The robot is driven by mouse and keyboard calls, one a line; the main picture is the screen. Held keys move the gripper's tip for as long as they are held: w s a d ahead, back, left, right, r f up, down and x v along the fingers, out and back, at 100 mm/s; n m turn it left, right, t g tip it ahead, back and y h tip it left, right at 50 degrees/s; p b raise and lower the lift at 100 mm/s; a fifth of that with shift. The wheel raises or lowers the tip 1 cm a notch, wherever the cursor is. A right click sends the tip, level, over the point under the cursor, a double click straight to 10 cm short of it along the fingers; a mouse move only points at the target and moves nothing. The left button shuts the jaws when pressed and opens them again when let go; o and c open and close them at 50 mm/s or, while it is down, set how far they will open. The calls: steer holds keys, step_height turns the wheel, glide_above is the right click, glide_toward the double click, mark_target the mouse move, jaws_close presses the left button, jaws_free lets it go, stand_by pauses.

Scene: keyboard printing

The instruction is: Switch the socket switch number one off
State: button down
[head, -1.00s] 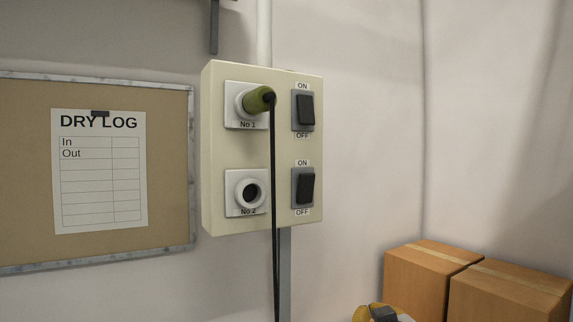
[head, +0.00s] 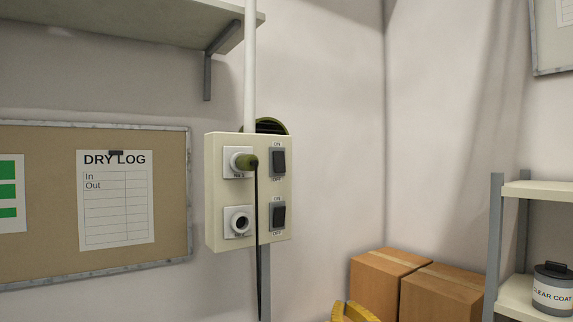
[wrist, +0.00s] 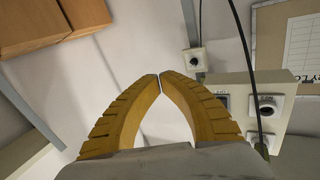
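The cream socket box (head: 214,215) hangs on the wall. A green plug (head: 244,161) with a black cord sits in its upper socket, labelled No 1. To the right of that is the black rocker switch number one (head: 279,162), between ON and OFF labels; I cannot tell which side is pressed. My gripper (wrist: 159,76) is shut and empty in the wrist view, its yellow fingertips together. It is left of the box (wrist: 285,78) there, with a finger hiding part of it. In the head view only a yellow piece of it (head: 354,312) shows at the bottom, apart from the switches.
The lower socket (head: 238,222) is empty, with a second switch (head: 278,215) beside it. The black cord (head: 258,270) hangs in front of the box. Cardboard boxes (head: 380,285) and a shelf rack (head: 494,230) stand right. A wall shelf (head: 150,25) is above.

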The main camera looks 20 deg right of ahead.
steer(key=a+r+n+t+y+p, duration=0.2)
steer(key=r+y+p, duration=0.3)
steer(key=r, duration=0.6)
steer(key=a+r+n+t+y+p, duration=0.2)
steer(key=r+n+t+y+p, duration=0.2)
steer(key=r+p, duration=0.3)
step_height(320, 180, up, 6)
steer(key=shift+w+a+f+n+y, duration=0.2)
steer(key=shift+n+y, duration=0.2)
steer(key=shift+y, duration=0.5)
steer(key=p, duration=0.3)
glide_toward(283, 158)
step_height(283, 158, up, 4)
steer(key=w, duration=0.2)
steer(key=w+a, duration=0.1)
steer(key=w, duration=0.1)
steer(key=shift+a+f+p, duration=0.1)
steer(key=shift+a+p, duration=0.15)
steer(key=shift+p, duration=0.05)
steer(key=shift+w+a+f, duration=0.1)
steer(key=shift+w+f, duration=0.05)
steer(key=shift+w, duration=0.4)
steer(key=shift+s, duration=0.1)
